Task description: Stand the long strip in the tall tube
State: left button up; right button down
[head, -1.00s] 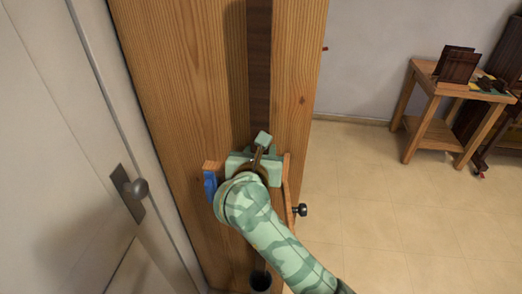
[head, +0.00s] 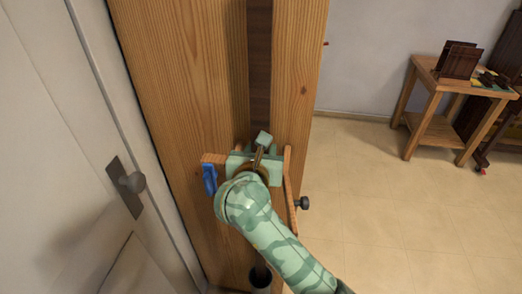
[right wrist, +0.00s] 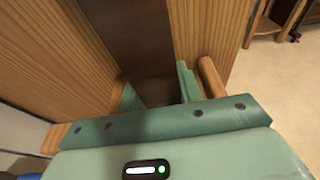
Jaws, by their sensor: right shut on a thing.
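The long strip (head: 260,70) is dark brown and runs upright in front of a tall wooden board in the head view. My right gripper (head: 261,150) is shut on the strip. The right wrist view also shows the strip (right wrist: 135,40) between the green fingers (right wrist: 158,92). Below my right arm, a dark lower part of the strip shows just above the tall tube (head: 261,282), a dark round-mouthed tube at the bottom. I cannot tell whether the strip's end is inside its mouth. My left gripper is not in view.
A wooden bracket with a blue clamp (head: 209,179) and a dark knob (head: 303,203) surrounds my right gripper closely. A white door with a handle (head: 132,183) stands left. A small wooden table (head: 430,130) stands back right. The floor between is clear.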

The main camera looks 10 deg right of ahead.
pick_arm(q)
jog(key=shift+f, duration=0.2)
pick_arm(e)
jog(key=shift+w+d, duration=0.15)
jog(key=shift+w, duration=0.25)
pick_arm(q)
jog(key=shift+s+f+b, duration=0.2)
jog(key=shift+b, duration=0.15)
pick_arm(e)
jog(key=shift+w+d+r, duration=0.2)
jog(key=shift+w+r, duration=0.1)
jog(key=shift+r, duration=0.05)
